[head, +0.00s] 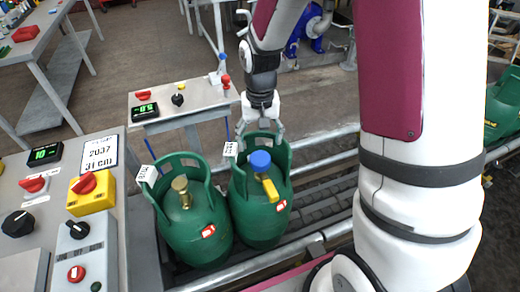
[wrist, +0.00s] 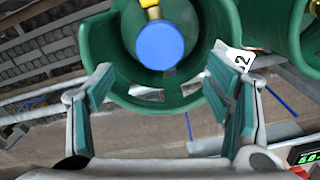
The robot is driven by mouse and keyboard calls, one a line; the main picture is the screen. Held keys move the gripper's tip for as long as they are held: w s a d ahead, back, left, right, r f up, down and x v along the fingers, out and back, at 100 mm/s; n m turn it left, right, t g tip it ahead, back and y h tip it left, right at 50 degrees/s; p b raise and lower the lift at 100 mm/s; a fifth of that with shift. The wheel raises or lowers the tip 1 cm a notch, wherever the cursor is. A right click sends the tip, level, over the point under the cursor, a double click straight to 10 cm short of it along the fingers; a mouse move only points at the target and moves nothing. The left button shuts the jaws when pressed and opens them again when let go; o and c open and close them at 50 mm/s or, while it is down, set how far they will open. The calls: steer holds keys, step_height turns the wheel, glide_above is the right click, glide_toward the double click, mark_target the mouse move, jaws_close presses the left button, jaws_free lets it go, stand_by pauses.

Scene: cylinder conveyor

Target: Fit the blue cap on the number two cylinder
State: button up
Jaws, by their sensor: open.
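The blue cap (head: 260,160) sits on top of the valve of the right green cylinder (head: 261,217), inside its raised collar. The wrist view shows the cap (wrist: 160,45) as a round blue disc, with a tag reading 2 (wrist: 240,61) on the collar beside it. My gripper (head: 261,130) is at the far side of this collar, by its rim. In the wrist view my gripper (wrist: 158,78) is open, its two green-padded fingers spread wide with the cap beyond them and nothing held. I cannot tell whether the fingers touch the collar. The cap's underside is hidden.
A second green cylinder (head: 195,222) with a bare brass valve stands close at left on the roller conveyor (head: 325,195). A control table (head: 195,98) stands behind, and a control panel (head: 110,200) is at left. The rollers to the right look clear.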

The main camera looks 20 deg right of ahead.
mark_target(260, 156)
step_height(260, 156, up, 6)
steer(key=shift+f, duration=0.1)
stand_by(0.5)
steer(key=s+r+n+t+p, duration=0.1)
steer(key=s+r+t+p, duration=0.15)
steer(key=s+r, duration=1.1)
steer(key=s+r+n+t+p, duration=0.1)
steer(key=s+r+n+p, duration=0.1)
steer(key=s+r, duration=0.6)
steer(key=shift+s+t+p, duration=0.35)
steer(key=shift+s+p, duration=0.5)
steer(key=shift+s, duration=1.25)
steer(key=shift+d+r, duration=0.1)
steer(key=shift+r, duration=0.05)
